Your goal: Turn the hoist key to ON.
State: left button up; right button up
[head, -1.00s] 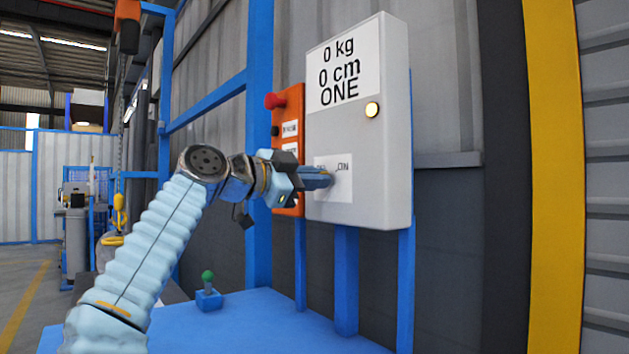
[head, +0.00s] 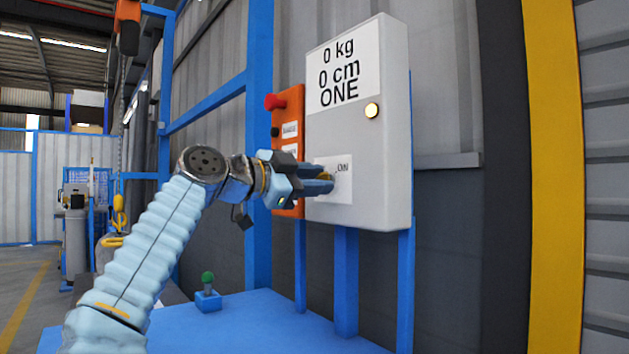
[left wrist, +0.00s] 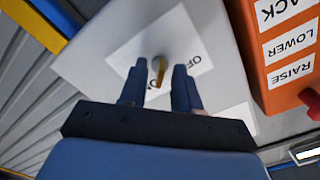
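The hoist key (left wrist: 159,70) is a small brass-coloured key in the white ON/OFF plate (head: 343,190) low on the grey box (head: 387,150). My left gripper (head: 327,179) is at the plate. In the left wrist view its two blue fingers (left wrist: 158,82) stand apart on either side of the key, with a visible gap on each side. The OFF word shows beside the key there; in the head view the ON word shows to the right of the fingers, which mostly hide the key. My right gripper is not in view.
An orange panel (head: 287,135) with a red button stands left of the box; its labels read RAISE and LOWER in the left wrist view (left wrist: 290,45). A small green-knobbed joystick (head: 208,290) sits on the blue table (head: 265,325) below.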

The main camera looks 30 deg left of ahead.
pick_arm(q)
jog(key=b+v, duration=0.3)
jog(key=v, duration=1)
jog(key=shift+s, duration=0.35)
jog(key=shift+a, duration=0.1)
